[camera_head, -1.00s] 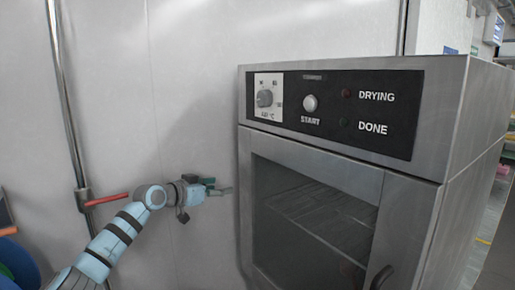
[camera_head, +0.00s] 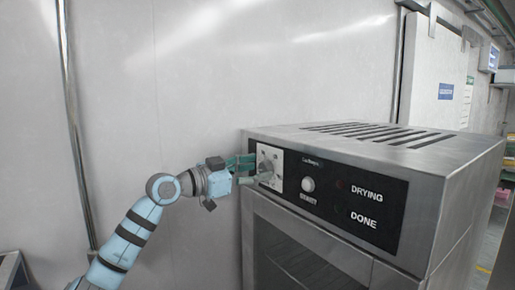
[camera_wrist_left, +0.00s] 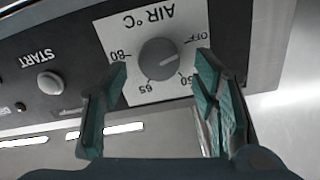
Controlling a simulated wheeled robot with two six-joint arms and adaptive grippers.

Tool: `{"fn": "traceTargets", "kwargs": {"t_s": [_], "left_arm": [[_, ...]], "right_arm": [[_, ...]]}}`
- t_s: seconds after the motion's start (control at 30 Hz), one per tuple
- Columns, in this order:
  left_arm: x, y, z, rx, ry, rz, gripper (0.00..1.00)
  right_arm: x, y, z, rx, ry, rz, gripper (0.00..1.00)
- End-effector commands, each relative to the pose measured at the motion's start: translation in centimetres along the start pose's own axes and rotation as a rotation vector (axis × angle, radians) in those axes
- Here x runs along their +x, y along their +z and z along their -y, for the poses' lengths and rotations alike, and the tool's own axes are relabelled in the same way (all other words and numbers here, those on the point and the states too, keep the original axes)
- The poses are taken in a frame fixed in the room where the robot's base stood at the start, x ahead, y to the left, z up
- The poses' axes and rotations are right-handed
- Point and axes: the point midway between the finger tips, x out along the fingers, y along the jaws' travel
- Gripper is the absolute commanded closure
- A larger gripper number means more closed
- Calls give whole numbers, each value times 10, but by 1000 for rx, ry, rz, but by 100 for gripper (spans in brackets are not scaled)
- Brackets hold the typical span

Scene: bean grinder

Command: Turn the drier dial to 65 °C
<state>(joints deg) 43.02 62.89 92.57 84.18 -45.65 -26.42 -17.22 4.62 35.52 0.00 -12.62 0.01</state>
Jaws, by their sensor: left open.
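The drier (camera_head: 325,236) is a steel cabinet with a black control panel. Its grey round dial (camera_wrist_left: 158,62) sits on a white plate (camera_wrist_left: 111,34) that appears upside down in the left wrist view. The labels AIR °C, OFF, 65 and 80 are readable; another label is partly covered by a finger. The knob's exact setting is unclear. My left gripper (camera_head: 255,170) is at the panel's left end, in front of the dial. In the left wrist view, its open green fingers (camera_wrist_left: 160,72) stand on either side of the dial, apart from it. My right gripper is not in view.
A START button (camera_head: 308,184) is right of the dial, with dim DRYING (camera_head: 340,187) and DONE lamps beyond. Vent slots (camera_head: 375,135) cross the drier's top. A vertical metal pipe (camera_head: 76,130) runs along the pale wall at left.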

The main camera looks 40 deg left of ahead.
Motion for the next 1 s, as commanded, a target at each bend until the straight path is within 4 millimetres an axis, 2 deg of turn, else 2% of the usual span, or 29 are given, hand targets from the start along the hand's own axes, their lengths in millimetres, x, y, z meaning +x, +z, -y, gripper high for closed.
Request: {"fn": "traceTargets", "kwargs": {"t_s": [0.1,0.37,0.67,1.0], "left_arm": [[9,0,-1,-1,2,0,46],[11,4,-1,1,1,2,46],[10,3,-1,0,1,2,94],[10,3,-1,40,0,1,94]], "right_arm": [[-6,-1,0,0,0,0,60],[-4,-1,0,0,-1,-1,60],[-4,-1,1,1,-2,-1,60],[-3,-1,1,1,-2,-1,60]]}}
